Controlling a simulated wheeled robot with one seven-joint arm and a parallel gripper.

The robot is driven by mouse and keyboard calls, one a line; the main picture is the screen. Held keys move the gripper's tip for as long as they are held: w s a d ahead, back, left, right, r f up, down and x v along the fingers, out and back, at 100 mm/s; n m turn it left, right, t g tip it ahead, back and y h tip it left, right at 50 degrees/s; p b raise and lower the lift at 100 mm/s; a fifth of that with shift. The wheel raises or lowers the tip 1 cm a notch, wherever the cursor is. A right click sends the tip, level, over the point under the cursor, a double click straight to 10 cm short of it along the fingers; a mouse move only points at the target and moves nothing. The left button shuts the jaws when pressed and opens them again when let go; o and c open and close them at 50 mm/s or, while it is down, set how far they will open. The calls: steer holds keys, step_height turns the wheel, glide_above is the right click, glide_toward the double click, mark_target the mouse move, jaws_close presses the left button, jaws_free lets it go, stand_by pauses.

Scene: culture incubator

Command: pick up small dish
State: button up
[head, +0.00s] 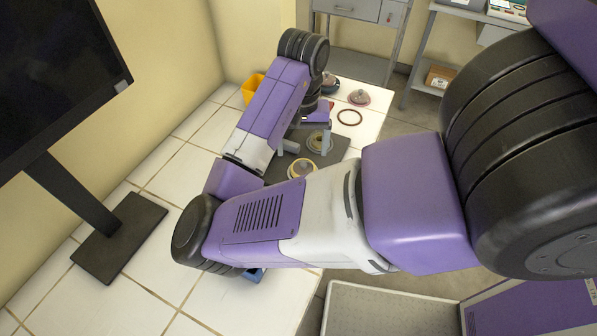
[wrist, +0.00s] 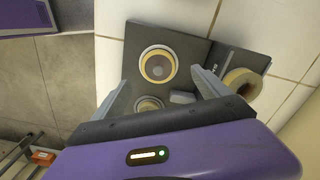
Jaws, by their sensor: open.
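Two round dishes lie on a dark grey mat (wrist: 188,45). One with a cream-yellow rim (wrist: 157,65) lies ahead of my fingers in the wrist view and shows in the head view (head: 302,170). The other (wrist: 148,104) looks smaller, lies nearer my palm and is partly hidden by it; it also shows in the head view (head: 320,140). I cannot tell for sure which is the small dish. My gripper (wrist: 160,80) is open and empty above the mat, the dishes showing between its fingers. In the head view my gripper (head: 307,148) is partly hidden by my arm.
A small grey block (wrist: 182,97) lies by the right finger. A yellow container (head: 252,88), a dark ring (head: 349,117) and a pinkish lidded dish (head: 358,97) stand farther back. A monitor (head: 55,70) stands at the left. The tiled table ends at the right.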

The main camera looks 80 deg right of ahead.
mark_target(303, 164)
steer(key=f, duration=0.7)
steer(key=shift+s+f+b, duration=0.2)
steer(key=shift+f+b, duration=0.05)
steer(key=shift+b, duration=0.15)
steer(key=c, duration=1.7)
steer(key=shift+o, duration=0.2)
steer(key=shift+r, duration=0.15)
